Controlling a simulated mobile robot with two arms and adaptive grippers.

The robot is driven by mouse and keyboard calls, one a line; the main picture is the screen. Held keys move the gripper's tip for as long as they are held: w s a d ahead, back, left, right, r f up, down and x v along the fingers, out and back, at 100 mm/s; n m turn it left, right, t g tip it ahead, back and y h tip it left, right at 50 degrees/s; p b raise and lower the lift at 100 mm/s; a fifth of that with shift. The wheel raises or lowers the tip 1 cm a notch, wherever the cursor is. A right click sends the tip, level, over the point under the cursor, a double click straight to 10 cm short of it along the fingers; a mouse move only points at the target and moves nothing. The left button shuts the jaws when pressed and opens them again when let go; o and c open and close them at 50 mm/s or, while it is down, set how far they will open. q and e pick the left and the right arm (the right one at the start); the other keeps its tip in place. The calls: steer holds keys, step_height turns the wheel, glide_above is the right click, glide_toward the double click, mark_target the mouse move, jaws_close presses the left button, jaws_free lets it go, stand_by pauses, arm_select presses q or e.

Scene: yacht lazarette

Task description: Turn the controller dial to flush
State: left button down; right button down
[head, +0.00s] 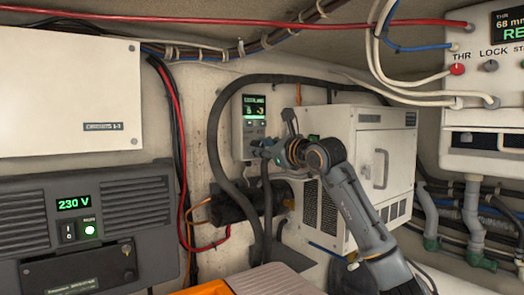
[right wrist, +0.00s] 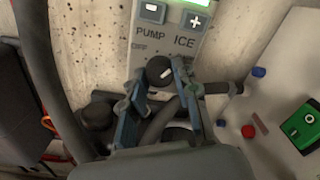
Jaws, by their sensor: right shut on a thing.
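The controller (head: 243,108) is a grey panel on the back wall with a lit green display that seems to read COOLING. In the right wrist view its lower face (right wrist: 178,15) shows minus and plus buttons and the labels PUMP, ICE and OFF; no flush label is readable. The black dial (right wrist: 157,68) sits below these labels, its white mark slanting up to the right. My right gripper (head: 268,150) is at the controller's lower end. Its fingers (right wrist: 160,82) are shut on the dial, one on each side. The dial is hidden in the head view. My left gripper is out of view.
A white cabinet unit (head: 350,130) stands close right of the controller, behind my right arm. A thick black hose (head: 215,150) loops around the controller's left side. A 230 V unit (head: 85,230) is at lower left. A white control box (head: 490,110) hangs at right.

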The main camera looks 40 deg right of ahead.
steer(key=m+b, duration=0.1)
steer(key=m, duration=0.5)
steer(key=shift+f, duration=0.1)
steer(key=shift+m, duration=0.4)
steer(key=c, duration=1)
jaws_free()
steer(key=s+a, duration=0.1)
steer(key=s, duration=1.1)
steer(key=shift+a, duration=0.15)
steer(key=shift+w, duration=0.1)
